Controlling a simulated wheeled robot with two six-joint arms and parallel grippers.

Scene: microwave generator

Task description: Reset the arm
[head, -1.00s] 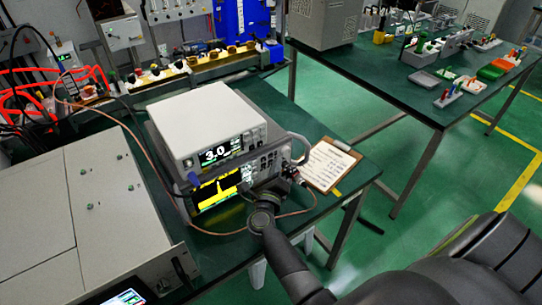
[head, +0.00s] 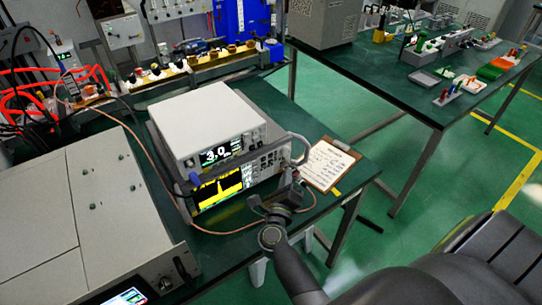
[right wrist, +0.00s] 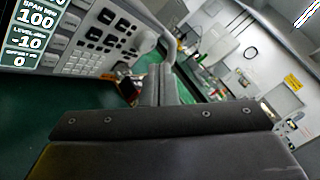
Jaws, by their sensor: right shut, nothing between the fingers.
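My right gripper (head: 290,182) is in front of the lower right corner of the stacked instruments, above the green table (head: 335,215). Its fingers are shut and empty; they also show in the right wrist view (right wrist: 160,82). The upper instrument (head: 208,120) is a pale box with a display reading 3.0. The lower instrument (head: 222,188) has a yellow and black screen and a button panel. In the right wrist view this panel (right wrist: 105,38) fills the upper left, with a screen showing 100, -10 and 0. A gap to the panel seems visible. My left gripper is out of view.
A clipboard (head: 331,165) lies on the table right of the instruments. A copper-coloured cable (head: 150,160) loops around their left and front. A large pale cabinet (head: 75,215) stands at the left. Green floor (head: 400,240) is open at the right.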

